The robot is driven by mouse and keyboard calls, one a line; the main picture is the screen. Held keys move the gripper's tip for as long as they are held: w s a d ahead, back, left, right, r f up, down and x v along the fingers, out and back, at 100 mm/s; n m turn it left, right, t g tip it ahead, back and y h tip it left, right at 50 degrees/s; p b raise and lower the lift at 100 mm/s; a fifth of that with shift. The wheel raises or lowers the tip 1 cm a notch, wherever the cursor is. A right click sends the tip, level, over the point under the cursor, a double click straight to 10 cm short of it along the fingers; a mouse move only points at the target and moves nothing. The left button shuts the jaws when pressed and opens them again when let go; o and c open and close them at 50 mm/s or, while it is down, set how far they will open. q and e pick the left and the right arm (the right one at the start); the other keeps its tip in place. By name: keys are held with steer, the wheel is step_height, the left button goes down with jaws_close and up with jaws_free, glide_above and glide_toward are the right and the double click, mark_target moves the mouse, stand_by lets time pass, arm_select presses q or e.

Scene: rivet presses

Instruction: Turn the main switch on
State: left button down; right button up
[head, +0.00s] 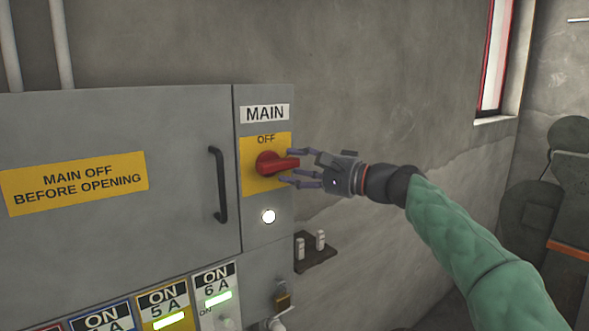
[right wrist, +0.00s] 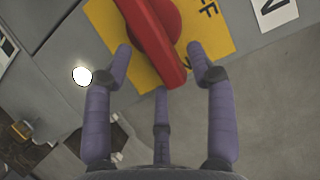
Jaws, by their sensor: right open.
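The main switch (head: 272,164) is a red rotary handle on a yellow plate (head: 254,184) under a white "MAIN" label (head: 265,113). "OFF" is printed above the handle, and the handle lies roughly sideways, pointing right in the head view. My right gripper (head: 296,167) is open at the right end of the handle. In the right wrist view the red handle (right wrist: 155,40) runs between the fingertips of my right gripper (right wrist: 160,60), with a finger on each side and a third below. I cannot tell whether they touch it. My left gripper is not in view.
A grey cabinet door (head: 120,240) with a black handle (head: 219,185) and a "MAIN OFF BEFORE OPENING" sign (head: 75,182) is on the left. A white lamp (head: 268,216) glows below the switch. Lit "ON" breakers (head: 168,312) line the bottom. A small shelf (head: 316,252) juts out at right.

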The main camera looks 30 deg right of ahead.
steer(key=v, duration=1.1)
steer(key=shift+s, duration=0.15)
